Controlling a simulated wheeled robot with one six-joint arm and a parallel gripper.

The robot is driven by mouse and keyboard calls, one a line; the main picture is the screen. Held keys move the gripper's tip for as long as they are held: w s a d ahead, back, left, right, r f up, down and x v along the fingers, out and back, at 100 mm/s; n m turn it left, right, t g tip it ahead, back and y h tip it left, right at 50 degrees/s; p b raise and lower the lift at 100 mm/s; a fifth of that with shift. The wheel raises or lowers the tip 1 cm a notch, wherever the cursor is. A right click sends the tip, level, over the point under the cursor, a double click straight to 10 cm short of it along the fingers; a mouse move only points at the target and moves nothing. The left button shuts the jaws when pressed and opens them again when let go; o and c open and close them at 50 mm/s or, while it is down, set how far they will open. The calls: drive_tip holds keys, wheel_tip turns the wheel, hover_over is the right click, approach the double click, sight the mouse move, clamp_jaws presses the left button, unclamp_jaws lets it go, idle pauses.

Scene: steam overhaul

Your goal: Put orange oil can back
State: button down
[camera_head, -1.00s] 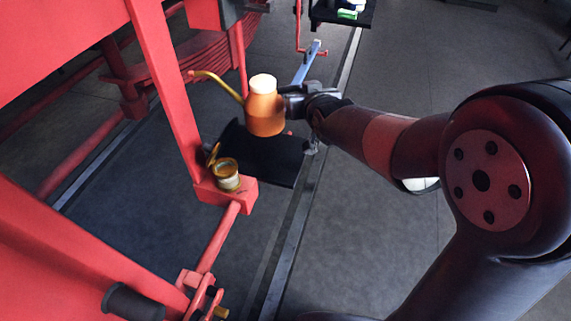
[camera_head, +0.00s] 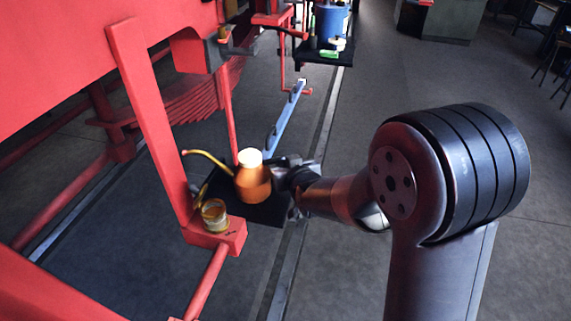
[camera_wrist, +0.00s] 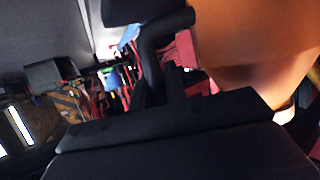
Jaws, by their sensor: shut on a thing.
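The orange oil can (camera_head: 253,183) has a pale top and a long thin brass spout that points up and left in the head view. My gripper (camera_head: 276,177) is shut on it from its right side. The can looks upright, over or on a black tray (camera_head: 268,211); I cannot tell whether its base touches the tray. In the wrist view the can (camera_wrist: 260,40) fills the upper right, close to the dark gripper parts.
A brass-coloured open tin (camera_head: 214,216) sits on the red step left of the tray. Red frame bars (camera_head: 150,125) stand close on the left. Another black shelf (camera_head: 325,55) farther back holds a blue container (camera_head: 331,26) and small items.

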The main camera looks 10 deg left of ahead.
drive_tip(key=c, duration=1.4)
unclamp_jaws()
drive_tip(key=shift+r, duration=0.15)
drive_tip(key=b+v, duration=0.1)
drive_tip(key=v, duration=1.1)
